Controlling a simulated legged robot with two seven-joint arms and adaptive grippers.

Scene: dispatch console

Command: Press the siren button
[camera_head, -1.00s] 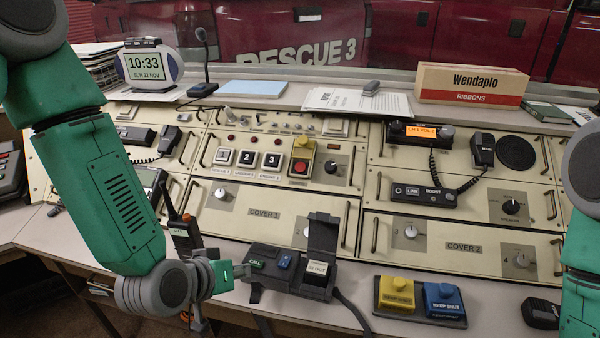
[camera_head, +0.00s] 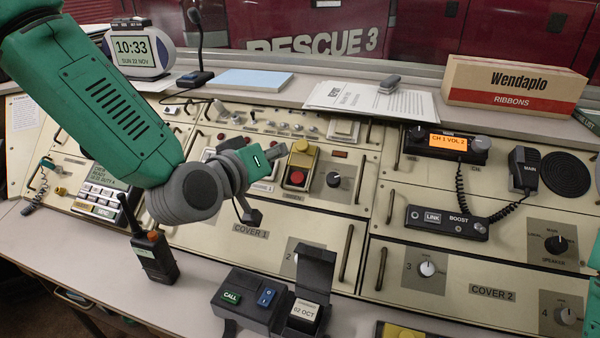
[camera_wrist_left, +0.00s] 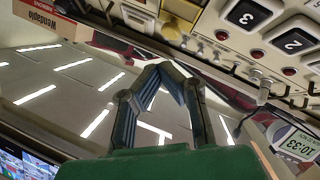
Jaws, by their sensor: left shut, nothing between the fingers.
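The siren button (camera_head: 297,179) is a red button in a yellow housing on the upper console panel, with a yellow knob-like top above it. It looks uncovered from the front.
Numbered white buttons, partly hidden by my wrist, sit left of the siren button. A handheld radio (camera_head: 154,257) and a box with a raised lid (camera_head: 314,270) stand on the front ledge. A corded microphone (camera_head: 523,170) hangs right.

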